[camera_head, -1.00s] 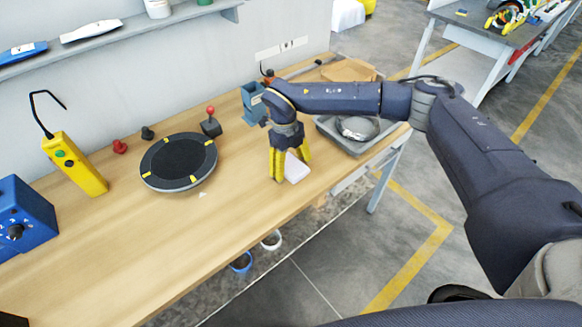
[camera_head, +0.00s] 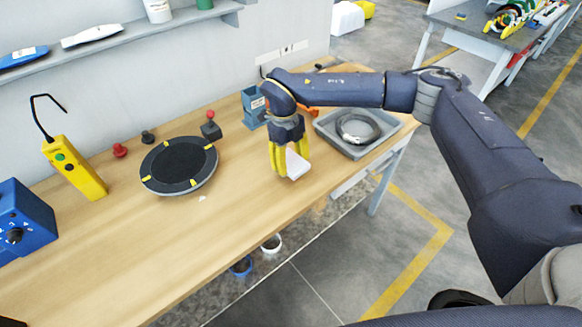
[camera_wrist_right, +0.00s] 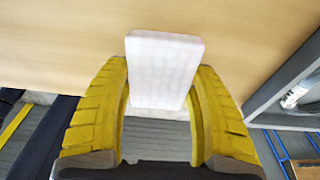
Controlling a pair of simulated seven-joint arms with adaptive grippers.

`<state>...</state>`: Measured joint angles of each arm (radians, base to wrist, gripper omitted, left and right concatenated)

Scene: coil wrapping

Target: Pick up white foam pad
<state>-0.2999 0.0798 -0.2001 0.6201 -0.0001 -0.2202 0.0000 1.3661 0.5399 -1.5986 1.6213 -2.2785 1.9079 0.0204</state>
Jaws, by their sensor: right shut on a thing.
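The white foam pad (camera_head: 297,163) is a small pale block between the yellow fingers of my right gripper (camera_head: 288,165). In the right wrist view the pad (camera_wrist_right: 163,70) stands up between the two fingers of the right gripper (camera_wrist_right: 160,100), which is shut on it. In the head view the pad appears tilted and a little above the wooden table; its lower part is partly covered by a finger. My left gripper is not in view.
The wooden table (camera_head: 130,250) holds a round black turntable (camera_head: 178,165) left of the gripper and a grey tray (camera_head: 325,128) with a coil (camera_head: 358,128) to the right. A blue holder (camera_head: 254,107) stands behind. The table's front middle is clear.

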